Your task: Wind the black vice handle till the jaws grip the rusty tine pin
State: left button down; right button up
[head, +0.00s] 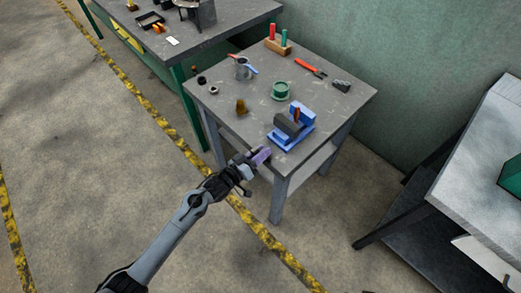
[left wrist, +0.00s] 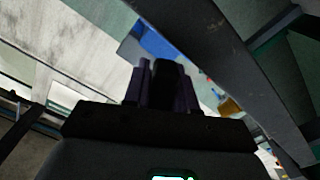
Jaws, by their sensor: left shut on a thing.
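The blue vice (head: 280,141) stands at the front corner of the grey table, with dark jaws. An upright orange-brown piece, likely the rusty tine pin (head: 296,115), shows at the jaws; I cannot tell whether they touch it. My left gripper (head: 261,156) is at the table's front edge, just in front of the vice. In the left wrist view its purple fingers (left wrist: 162,88) are shut on a black piece, the vice handle (left wrist: 167,78). The handle is hidden by the gripper in the head view. Part of the blue vice (left wrist: 153,43) shows beyond the fingers. My right gripper is out of view.
On the grey table (head: 325,108) are a green round pot (head: 280,90), a metal mug (head: 243,68), a brass-coloured piece (head: 241,106), red-handled pliers (head: 310,67) and a wooden block (head: 278,47) with coloured handles. A green-legged bench (head: 215,28) stands behind.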

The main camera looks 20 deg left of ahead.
pick_arm(q)
jog(key=m+p, duration=0.1)
jog(key=m, duration=0.4)
jog(key=shift+m, duration=0.3)
jog(key=m+p, duration=0.1)
jog(key=m, duration=1)
jog(key=shift+p, duration=0.3)
jog(key=m, duration=0.6)
jog(key=m+p, duration=0.1)
jog(key=m, duration=0.5)
jog(key=shift+m, duration=0.3)
jog(key=m, duration=0.5)
jog(key=shift+p, duration=0.35)
jog(key=m+p, duration=0.1)
jog(key=m, duration=0.4)
jog(key=shift+m, duration=0.4)
jog(key=shift+m+p, duration=0.8)
jog(key=shift+m, duration=1.8)
jog(key=shift+f, duration=0.1)
